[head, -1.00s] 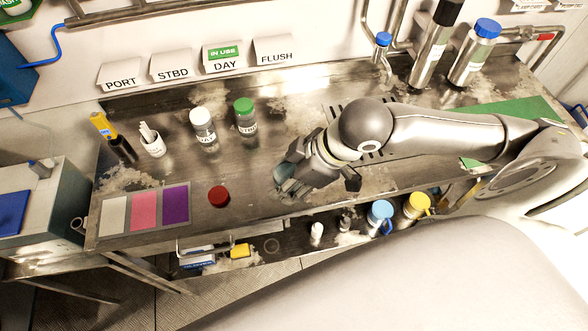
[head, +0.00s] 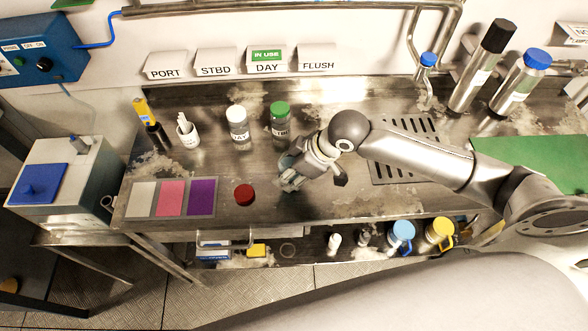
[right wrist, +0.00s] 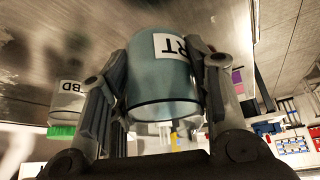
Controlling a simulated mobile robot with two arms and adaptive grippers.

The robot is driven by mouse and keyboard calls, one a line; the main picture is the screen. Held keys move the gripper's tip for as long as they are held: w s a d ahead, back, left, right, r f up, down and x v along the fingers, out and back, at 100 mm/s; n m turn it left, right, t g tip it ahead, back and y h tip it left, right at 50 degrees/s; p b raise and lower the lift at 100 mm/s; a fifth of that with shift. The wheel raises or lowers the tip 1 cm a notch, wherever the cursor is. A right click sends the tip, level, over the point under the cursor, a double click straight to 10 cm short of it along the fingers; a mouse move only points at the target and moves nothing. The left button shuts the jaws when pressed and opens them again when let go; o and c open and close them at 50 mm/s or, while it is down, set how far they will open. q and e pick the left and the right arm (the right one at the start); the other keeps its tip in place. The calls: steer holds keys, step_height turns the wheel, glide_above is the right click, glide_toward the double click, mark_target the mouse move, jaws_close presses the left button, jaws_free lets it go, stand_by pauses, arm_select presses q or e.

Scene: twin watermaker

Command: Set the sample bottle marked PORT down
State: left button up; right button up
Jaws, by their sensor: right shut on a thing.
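My right gripper (head: 290,179) is over the metal bench (head: 235,169), right of a red cap (head: 244,194). In the right wrist view, the gripper (right wrist: 162,112) is shut around the sides of a bluish clear bottle (right wrist: 165,75). Its white label shows "RT", the end of PORT. That view is upside down, so the bottle's base is towards the bench at the top. I cannot tell whether it touches the bench. In the head view the bottle is mostly hidden by the fingers. My left gripper is not in view.
A green-capped STBD bottle (head: 280,126) and a white-capped DAY bottle (head: 238,128) stand behind. A colour card (head: 171,198) lies front left. Bare bench surrounds the red cap. A slotted drain (head: 405,140) is to the right.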

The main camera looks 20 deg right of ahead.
steer(key=shift+w+f+p, duration=0.2)
steer(key=shift+f+p, duration=0.1)
steer(key=shift+f, duration=0.25)
steer(key=shift+f+p, duration=0.35)
steer(key=shift+f, duration=0.95)
steer(key=shift+f, duration=0.15)
steer(key=o, duration=1.1)
steer(key=b+v, duration=0.1)
steer(key=v, duration=1.1)
